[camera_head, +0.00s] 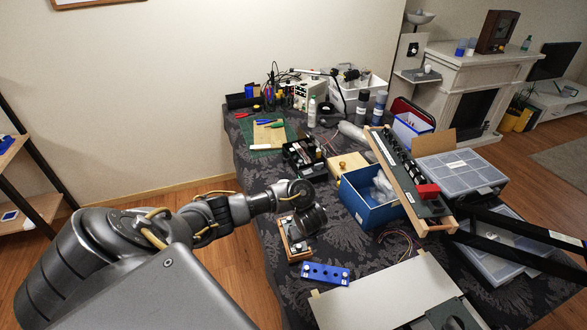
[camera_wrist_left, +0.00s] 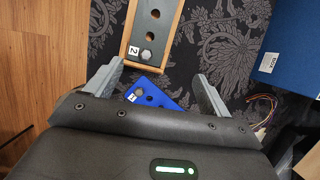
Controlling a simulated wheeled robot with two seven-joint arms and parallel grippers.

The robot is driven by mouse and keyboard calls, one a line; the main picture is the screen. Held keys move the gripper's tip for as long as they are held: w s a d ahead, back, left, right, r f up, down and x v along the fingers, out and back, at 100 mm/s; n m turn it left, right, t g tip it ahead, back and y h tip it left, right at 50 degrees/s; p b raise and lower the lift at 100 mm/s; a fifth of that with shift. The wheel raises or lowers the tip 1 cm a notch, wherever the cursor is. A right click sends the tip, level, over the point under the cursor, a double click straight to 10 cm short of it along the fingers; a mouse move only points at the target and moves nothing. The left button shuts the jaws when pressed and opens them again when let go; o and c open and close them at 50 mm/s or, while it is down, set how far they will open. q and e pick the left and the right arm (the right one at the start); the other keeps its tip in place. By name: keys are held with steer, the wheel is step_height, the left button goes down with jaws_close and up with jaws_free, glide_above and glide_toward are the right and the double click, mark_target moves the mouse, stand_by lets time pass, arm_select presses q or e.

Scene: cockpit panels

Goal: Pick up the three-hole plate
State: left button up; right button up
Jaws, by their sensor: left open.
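A blue plate (camera_head: 325,273) with a row of round features lies on the dark patterned cloth near the table's front left edge; it also shows, partly hidden by my gripper body, in the left wrist view (camera_wrist_left: 150,95) with a "1" label. Behind it is a grey plate on a wooden base (camera_head: 296,240), with holes, a hex-shaped piece and a "2" label in the left wrist view (camera_wrist_left: 152,30). Which one is the three-hole plate I cannot tell for certain. My left gripper (camera_wrist_left: 158,70) is open and empty above them, its fingers on either side of the blue plate's far end.
A blue box (camera_head: 370,205) with a slanted wood-framed panel (camera_head: 405,180) stands to the right. A pale board (camera_head: 385,295) lies at the front. Clear organiser cases (camera_head: 460,172) are at the right, with long black bars nearby. Thin wires (camera_head: 398,238) lie on the cloth.

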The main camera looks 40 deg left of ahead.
arm_select(q)
steer(key=shift+m+y, duration=0.4)
steer(key=shift+y, duration=0.1)
steer(key=a+b, duration=0.1)
steer(key=w+a+f+b, duration=0.1)
steer(key=a+b, duration=0.1)
steer(key=a+f+b, duration=0.1)
steer(key=a+b, duration=0.1)
steer(key=shift+w+a+f, duration=0.1)
steer(key=shift+w+a, duration=0.05)
steer(key=shift+a, duration=0.05)
steer(key=shift+w+a+f+b, duration=0.15)
steer(key=shift+a+f+b, duration=0.1)
steer(key=shift+f+b, duration=0.15)
steer(key=shift+b+x, duration=0.6)
steer(key=shift+x, duration=1.5)
steer(key=shift+w+a+f, duration=0.1)
steer(key=shift+a+f, duration=0.05)
steer(key=shift+f, duration=0.35)
steer(key=c, duration=1.1)
